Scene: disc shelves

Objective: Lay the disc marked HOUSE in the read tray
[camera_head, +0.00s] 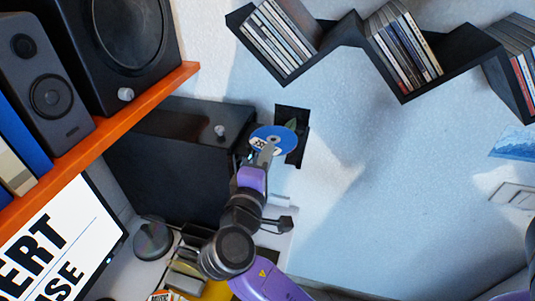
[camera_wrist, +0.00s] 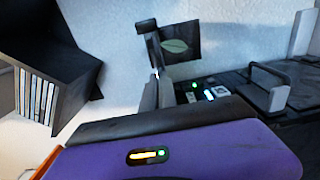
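A blue disc (camera_head: 284,134) with a white label patch shows in the head view, at the tip of my gripper (camera_head: 266,153). The gripper looks shut on its near edge; the label is too small to read. In the wrist view the grey fingers (camera_wrist: 157,92) are seen nearly edge-on and the disc cannot be clearly made out. A monitor (camera_head: 58,250) shows the cut-off letters "ERT" and "SE". I cannot make out which part is the read tray. A black panel with lit lights (camera_wrist: 210,92) shows right of the fingers in the wrist view.
A black square with a green leaf (camera_head: 292,116) is at the wall behind the disc. A large black box (camera_head: 170,155) stands left of my gripper. Zigzag shelves (camera_head: 345,32) with cases hang above. An orange shelf (camera_head: 100,135) holds speakers.

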